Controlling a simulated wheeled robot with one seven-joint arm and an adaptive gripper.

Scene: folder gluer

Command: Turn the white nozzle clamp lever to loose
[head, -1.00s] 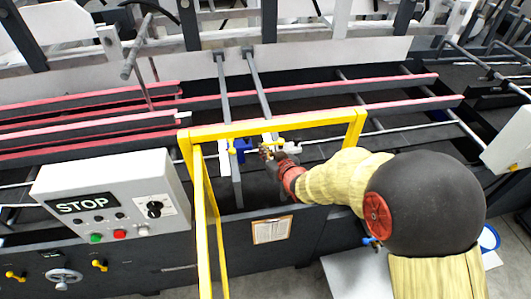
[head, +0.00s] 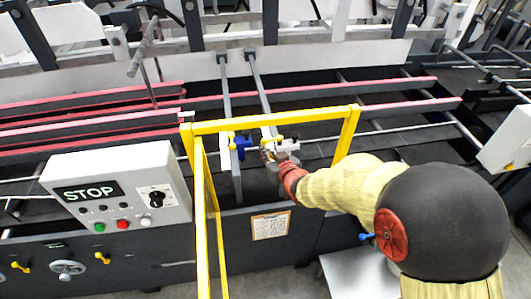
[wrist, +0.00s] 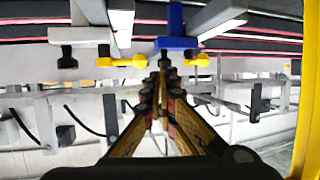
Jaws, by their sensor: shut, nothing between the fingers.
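The white nozzle clamp (head: 287,145) sits on a grey bar behind the yellow frame, and shows at upper left in the wrist view (wrist: 80,35). Its yellow-tipped lever (wrist: 122,61) points sideways toward the blue nozzle clamp (wrist: 176,43). The blue clamp (head: 241,146) is left of the white one in the head view and has its own yellow lever (wrist: 198,60). My gripper (wrist: 163,65) is shut and empty. Its fingertips appear between the two levers in the wrist view; contact with either cannot be told. In the head view my gripper (head: 268,154) partly covers the white clamp.
The yellow frame (head: 270,125) stands around my forearm, its top bar above it and one post (head: 201,220) to the left. A STOP control box (head: 118,190) is at left. Red-edged rails (head: 90,128) run behind. A paper label (head: 270,224) is on the front panel.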

